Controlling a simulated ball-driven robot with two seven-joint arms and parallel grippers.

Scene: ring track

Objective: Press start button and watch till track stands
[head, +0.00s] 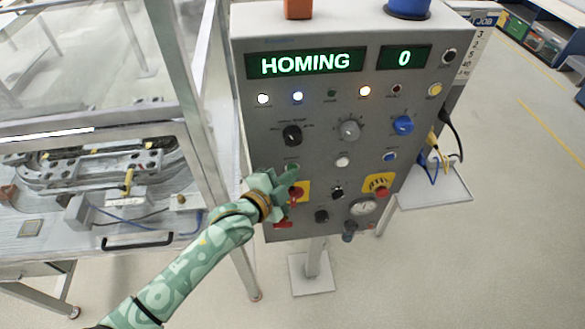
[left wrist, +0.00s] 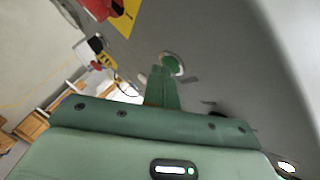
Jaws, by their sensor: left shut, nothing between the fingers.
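The grey control panel (head: 320,100) stands in the middle of the head view. Its large display (head: 306,63) reads HOMING and the small display (head: 404,57) reads 0. My left gripper (head: 289,178) is shut and empty at the panel's lower left. In the left wrist view the shut fingers (left wrist: 160,80) point at a round green button (left wrist: 172,64) and are beside or touching it; I cannot tell which. The track (head: 90,172) lies inside the framed enclosure at the left. My right gripper is out of view.
A yellow-backed emergency stop (head: 378,185) is at the panel's lower right. The enclosure's metal post (head: 190,100) stands left of the panel.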

